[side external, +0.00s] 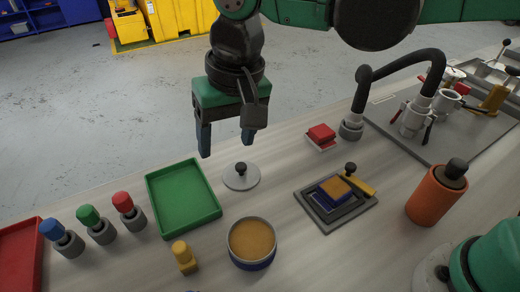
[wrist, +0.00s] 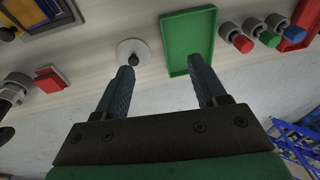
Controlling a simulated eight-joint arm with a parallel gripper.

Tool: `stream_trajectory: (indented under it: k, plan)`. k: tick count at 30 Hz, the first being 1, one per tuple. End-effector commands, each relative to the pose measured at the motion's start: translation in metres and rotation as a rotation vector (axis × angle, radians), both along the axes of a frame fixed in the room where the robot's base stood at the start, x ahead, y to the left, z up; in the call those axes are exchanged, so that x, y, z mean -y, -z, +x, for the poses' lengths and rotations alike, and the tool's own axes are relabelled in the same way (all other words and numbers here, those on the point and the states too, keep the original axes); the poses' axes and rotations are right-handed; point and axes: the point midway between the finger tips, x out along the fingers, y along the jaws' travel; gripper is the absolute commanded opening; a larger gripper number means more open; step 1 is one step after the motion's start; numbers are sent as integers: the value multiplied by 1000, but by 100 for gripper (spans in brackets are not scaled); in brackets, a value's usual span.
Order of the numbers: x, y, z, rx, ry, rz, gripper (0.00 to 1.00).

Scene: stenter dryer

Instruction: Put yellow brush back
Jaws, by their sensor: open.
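A small upright yellow piece (side external: 185,257) with a rounded top stands on the table in front of the green tray. A yellow handle (side external: 362,187) lies at the right of the dark framed tray (side external: 352,213), by a black knob. I cannot tell for sure which of these is the yellow brush. My gripper (side external: 226,147) is open and empty, above the table's far edge behind the round grey lid (side external: 241,180). In the wrist view the open fingers (wrist: 161,64) have nothing between them. The lid (wrist: 133,52) shows near the left fingertip.
The green tray (side external: 183,198) is empty. Blue (side external: 62,238), green (side external: 96,225) and red (side external: 130,211) capped pieces stand in grey holders. A tan-filled round tin (side external: 252,243), red block (side external: 321,134), orange cylinder (side external: 436,195) and black curved pipe (side external: 405,62) stand around.

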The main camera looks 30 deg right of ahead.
Motion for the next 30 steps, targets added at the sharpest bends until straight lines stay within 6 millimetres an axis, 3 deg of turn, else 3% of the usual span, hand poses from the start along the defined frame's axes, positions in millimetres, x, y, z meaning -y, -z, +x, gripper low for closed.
stream_trajectory:
  k: [1,6,12,18,30]
  plan:
    - [33,-4,3,44,17,14,64]
    - [120,-3,-3,217,25,20,64]
    - [192,14,-26,390,36,-45,64]
    - [219,27,-38,465,34,-101,64]
    - [221,28,-39,472,32,-106,64]
